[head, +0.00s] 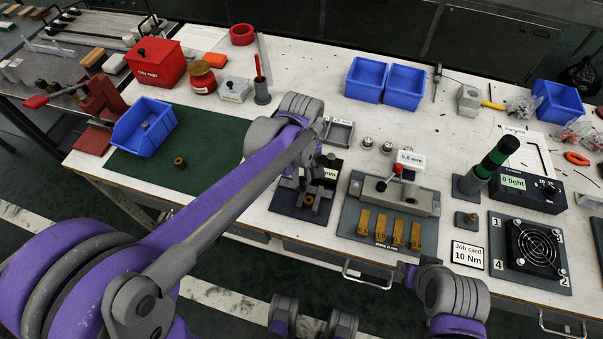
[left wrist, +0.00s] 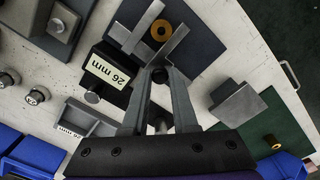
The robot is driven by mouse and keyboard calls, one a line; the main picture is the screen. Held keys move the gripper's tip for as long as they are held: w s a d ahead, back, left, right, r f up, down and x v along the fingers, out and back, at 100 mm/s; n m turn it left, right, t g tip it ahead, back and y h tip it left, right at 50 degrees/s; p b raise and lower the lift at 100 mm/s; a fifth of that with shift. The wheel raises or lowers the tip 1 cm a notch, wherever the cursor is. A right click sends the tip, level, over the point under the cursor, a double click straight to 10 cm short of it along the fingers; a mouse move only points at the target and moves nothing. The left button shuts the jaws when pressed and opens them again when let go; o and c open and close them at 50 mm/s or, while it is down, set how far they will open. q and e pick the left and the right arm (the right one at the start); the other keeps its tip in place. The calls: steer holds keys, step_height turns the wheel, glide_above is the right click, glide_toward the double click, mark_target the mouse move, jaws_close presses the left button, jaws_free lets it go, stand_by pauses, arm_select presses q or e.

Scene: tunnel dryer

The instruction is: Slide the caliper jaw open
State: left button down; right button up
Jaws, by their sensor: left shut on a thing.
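The caliper's dark base plate shows in the left wrist view (left wrist: 200,30). On it stand a black block labelled 26 mm (left wrist: 110,72) and two grey, slanted jaws (left wrist: 166,46). A brass ring (left wrist: 154,33) lies between the jaws, close to both; I cannot tell whether they touch it. The ring also shows in the head view (head: 309,200), partly screened.
A gauge-block holder (head: 350,225) with brass blocks stands right of the caliper. Blue bins (head: 366,79) sit behind. A green mat (head: 205,150) with a brass ring and a blue bin (head: 143,127) is left. A fan plate (head: 530,250) is right.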

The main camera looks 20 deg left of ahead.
stand_by(0.4)
arm_select(q)
steer(key=shift+w+a, duration=0.1)
steer(key=shift+a, duration=1.65)
steer(key=c, duration=0.7)
jaws_free()
step_height(320, 180, up, 11)
steer(key=shift+f+p, duration=0.1)
steer(key=shift+p, duration=0.75)
steer(key=s+a+m+t+p, duration=0.1)
steer(key=s+m+p, duration=0.1)
steer(key=s, duration=0.3)
steer(key=s+a+f+m+t+p, duration=0.1)
steer(key=s+m+t+p, duration=0.1)
steer(key=s+m, duration=0.1)
steer(key=s+a+f+m+t+p, duration=0.1)
steer(key=s+m+t+p, duration=0.1)
steer(key=s, duration=0.4)
steer(key=shift+s+m+p, duration=0.3)
steer(key=shift+m+p, duration=0.1)
steer(key=shift+m, duration=0.4)
